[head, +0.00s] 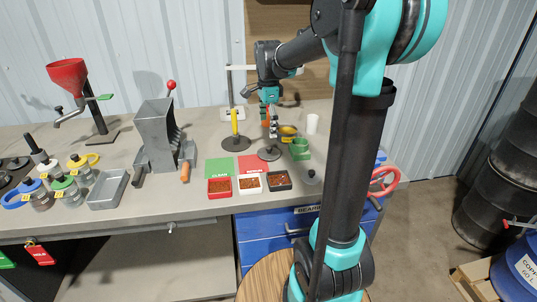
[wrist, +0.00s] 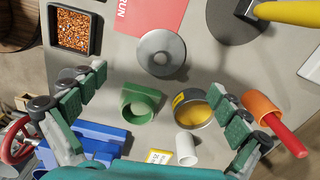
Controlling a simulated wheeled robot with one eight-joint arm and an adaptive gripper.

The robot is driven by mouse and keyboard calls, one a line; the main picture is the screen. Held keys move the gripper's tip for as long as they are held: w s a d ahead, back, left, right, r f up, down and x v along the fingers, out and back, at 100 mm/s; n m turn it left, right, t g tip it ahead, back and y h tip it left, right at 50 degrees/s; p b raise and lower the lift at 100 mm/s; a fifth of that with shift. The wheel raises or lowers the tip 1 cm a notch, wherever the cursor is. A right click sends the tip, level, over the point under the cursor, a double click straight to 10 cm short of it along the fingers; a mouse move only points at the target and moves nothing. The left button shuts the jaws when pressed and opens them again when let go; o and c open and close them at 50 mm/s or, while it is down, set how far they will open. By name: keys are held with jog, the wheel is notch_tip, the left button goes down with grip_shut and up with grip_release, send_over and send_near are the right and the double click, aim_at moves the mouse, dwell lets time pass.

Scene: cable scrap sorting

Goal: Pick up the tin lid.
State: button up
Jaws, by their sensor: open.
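A round grey metal disc with a small raised centre, which looks like the tin lid, lies flat on the bench in the wrist view (wrist: 161,53). It also shows in the head view (head: 269,154), below my gripper. My gripper (head: 269,128) hangs above the bench, open and empty. In the wrist view my gripper's fingers (wrist: 163,98) are wide apart. The disc is beyond them toward the top of the picture, touched by neither. A yellow-labelled open tin (wrist: 195,107) stands between the disc and the right finger.
A green cup-like part (wrist: 141,103) and a white cylinder (wrist: 186,149) stand near the tin. A red card (wrist: 152,14) and a black granule tray (wrist: 96,43) lie near the disc. A yellow-handled stand (head: 235,143) rises close by. An orange-and-red tool (wrist: 276,121) is by the right finger.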

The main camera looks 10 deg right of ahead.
send_over(269, 147)
jog(key=f, duration=0.4)
jog(key=shift+s+a+f, duration=0.15)
jog(key=shift+s+a, duration=0.1)
jog(key=shift+w+d+f, duration=0.1)
jog(key=shift+f, duration=1.25)
jog(key=shift+w+d+f, duration=0.1)
jog(key=shift+f, duration=1.2)
jog(key=shift+s, duration=0.1)
jog(key=c, duration=1.5)
